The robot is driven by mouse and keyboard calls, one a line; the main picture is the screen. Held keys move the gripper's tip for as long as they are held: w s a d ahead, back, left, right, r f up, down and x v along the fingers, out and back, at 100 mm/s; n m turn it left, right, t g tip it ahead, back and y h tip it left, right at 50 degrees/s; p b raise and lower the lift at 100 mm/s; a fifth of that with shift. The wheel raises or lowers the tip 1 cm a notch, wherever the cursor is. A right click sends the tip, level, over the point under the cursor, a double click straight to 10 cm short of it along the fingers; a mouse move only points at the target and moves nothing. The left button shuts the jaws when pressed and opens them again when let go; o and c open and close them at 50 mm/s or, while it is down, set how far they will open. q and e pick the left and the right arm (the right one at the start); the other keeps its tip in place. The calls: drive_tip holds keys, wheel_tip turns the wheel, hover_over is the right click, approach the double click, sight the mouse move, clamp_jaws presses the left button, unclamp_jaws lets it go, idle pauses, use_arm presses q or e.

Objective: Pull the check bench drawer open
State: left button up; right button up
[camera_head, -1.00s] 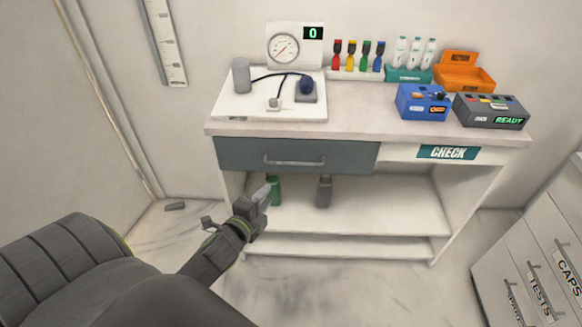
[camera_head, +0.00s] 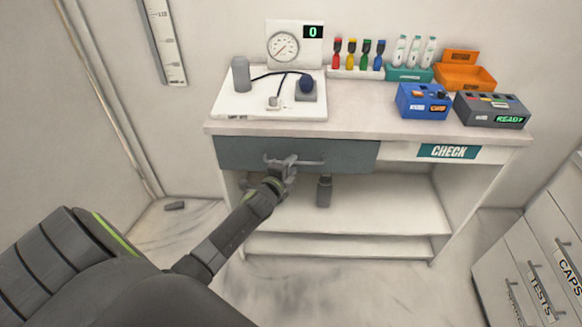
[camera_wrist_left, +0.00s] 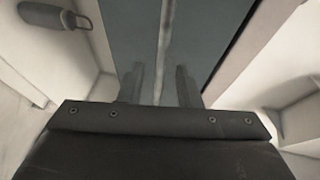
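The check bench drawer (camera_head: 350,155) has a dark grey-blue front under the left part of the bench top. It looks closed, flush with the bench. Its pale bar handle (camera_head: 312,163) runs across the middle of the front. My left gripper (camera_head: 284,161) is at the left part of the handle. In the left wrist view, its two fingers (camera_wrist_left: 159,86) stand apart, with the handle (camera_wrist_left: 165,40) running between them in the picture. I cannot tell whether they touch it. The drawer front (camera_wrist_left: 205,40) fills the background there. My right gripper is not in view.
The bench top (camera_head: 360,115) carries a gauge board (camera_head: 283,48), a blue box (camera_head: 422,102), a grey READY box (camera_head: 490,110) and an orange bin (camera_head: 465,77). Labelled drawers (camera_head: 535,265) stand at right. Floor before the bench is clear.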

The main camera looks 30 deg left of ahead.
use_arm(q)
drive_tip(key=shift+w, duration=0.15)
drive_tip(key=shift+c, duration=0.2)
clamp_jaws()
